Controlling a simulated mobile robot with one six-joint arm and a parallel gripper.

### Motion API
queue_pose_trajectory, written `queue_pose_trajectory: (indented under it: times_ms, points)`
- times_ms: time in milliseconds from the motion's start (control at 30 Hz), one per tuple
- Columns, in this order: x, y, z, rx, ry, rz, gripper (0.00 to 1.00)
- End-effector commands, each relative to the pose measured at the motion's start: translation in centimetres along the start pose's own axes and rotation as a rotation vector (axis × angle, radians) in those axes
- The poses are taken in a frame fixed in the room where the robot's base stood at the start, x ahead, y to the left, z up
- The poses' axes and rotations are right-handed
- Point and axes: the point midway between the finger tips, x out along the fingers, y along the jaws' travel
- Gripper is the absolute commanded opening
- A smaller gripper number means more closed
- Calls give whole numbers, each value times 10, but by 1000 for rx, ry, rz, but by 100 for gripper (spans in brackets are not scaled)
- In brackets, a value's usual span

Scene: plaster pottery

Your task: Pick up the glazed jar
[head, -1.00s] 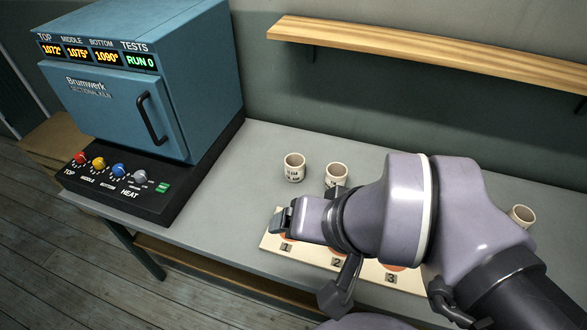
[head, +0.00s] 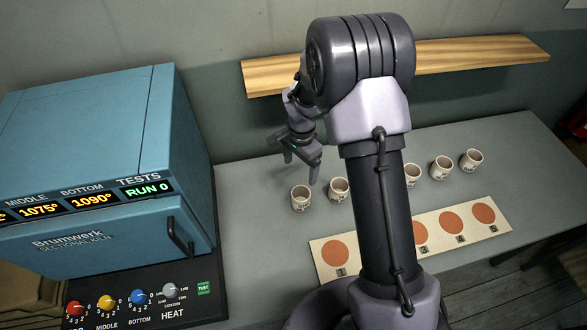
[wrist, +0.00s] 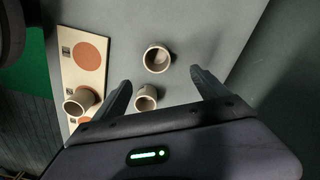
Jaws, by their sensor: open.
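Several cream jars with dark marks on their sides stand upright in a row on the grey table. The leftmost jar (head: 300,199) and its neighbour (head: 339,190) show in the head view; which jar is the glazed one I cannot tell. My gripper (head: 301,167) is open and empty, pointing down above the left end of the row. In the wrist view, one jar (wrist: 157,58) lies ahead between the fingertips and another jar (wrist: 146,97) is nearer the palm. A further jar (wrist: 78,101) is at the test board.
A cream board (head: 327,276) with orange discs and numbers lies in front of the row. A blue kiln (head: 88,140) with knobs stands at the left. A wooden shelf (head: 460,52) runs along the wall behind. My arm hides the board's middle.

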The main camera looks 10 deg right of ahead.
Motion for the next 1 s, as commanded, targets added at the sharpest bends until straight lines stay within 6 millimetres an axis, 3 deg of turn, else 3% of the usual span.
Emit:
queue_pose_trajectory:
  times_ms: [200, 400, 533, 767, 1000]
  points:
    - [66, 2, 1, 1, -3, 5, 84]
    - [112, 1, 1, 1, -3, 3, 84]
    - [126, 2, 2, 0, -3, 3, 84]
    - [168, 4, 5, 0, -3, 3, 84]
    - [172, 3, 5, 0, -1, 1, 84]
